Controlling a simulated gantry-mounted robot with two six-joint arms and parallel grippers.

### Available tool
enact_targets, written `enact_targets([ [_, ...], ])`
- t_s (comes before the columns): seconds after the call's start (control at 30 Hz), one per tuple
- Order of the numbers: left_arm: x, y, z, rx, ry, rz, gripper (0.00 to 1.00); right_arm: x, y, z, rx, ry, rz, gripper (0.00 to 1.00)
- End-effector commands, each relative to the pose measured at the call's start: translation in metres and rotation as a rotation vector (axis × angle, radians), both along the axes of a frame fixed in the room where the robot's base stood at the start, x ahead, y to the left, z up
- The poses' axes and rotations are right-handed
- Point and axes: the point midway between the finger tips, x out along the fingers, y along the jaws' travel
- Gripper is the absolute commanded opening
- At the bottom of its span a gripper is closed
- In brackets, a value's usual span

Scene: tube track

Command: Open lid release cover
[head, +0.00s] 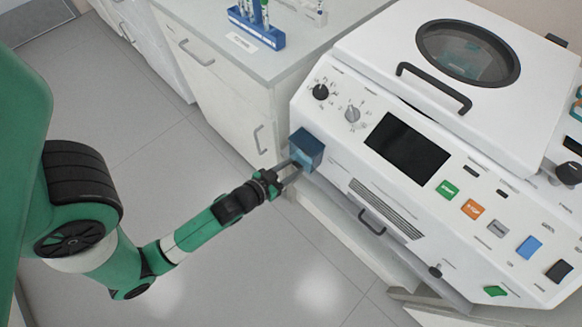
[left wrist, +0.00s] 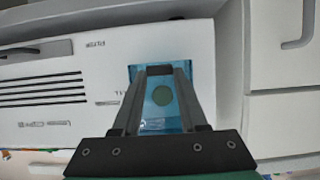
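The lid release cover (head: 307,148) is a dark blue flap that juts out from the front left corner of the white machine (head: 345,160). My left gripper (head: 295,165) is at its lower side, with its two fingers apart. In the left wrist view the fingers (left wrist: 160,76) point at a translucent blue area of the cover (left wrist: 205,95). A round greenish button (left wrist: 162,95) shows in the gap between them. A small dark piece lies between the fingertips; whether they touch it is unclear. My right gripper is in neither view.
The machine carries knobs, a dark screen (head: 407,148), coloured buttons and a closed lid with a round window (head: 468,52). A blue tube rack (head: 257,30) stands on the counter at the back. The floor (head: 290,260) below the machine is clear.

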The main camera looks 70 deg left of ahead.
Motion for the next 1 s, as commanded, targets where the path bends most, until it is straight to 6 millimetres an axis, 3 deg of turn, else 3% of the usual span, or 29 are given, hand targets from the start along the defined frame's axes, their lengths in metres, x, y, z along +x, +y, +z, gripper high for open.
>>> enact_targets([
  [0.03, -0.0001, 0.0000, 0.0000, 0.000, 0.000, 0.000, 0.31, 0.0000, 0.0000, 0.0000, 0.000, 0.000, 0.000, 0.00],
  [0.2, -0.0002, -0.0001, 0.0001, 0.000, 0.000, 0.000, 0.01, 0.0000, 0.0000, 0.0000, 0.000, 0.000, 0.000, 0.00],
  [1.0, -0.0001, -0.0001, 0.0002, 0.000, 0.000, 0.000, 0.00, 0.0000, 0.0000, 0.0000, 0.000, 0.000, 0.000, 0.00],
])
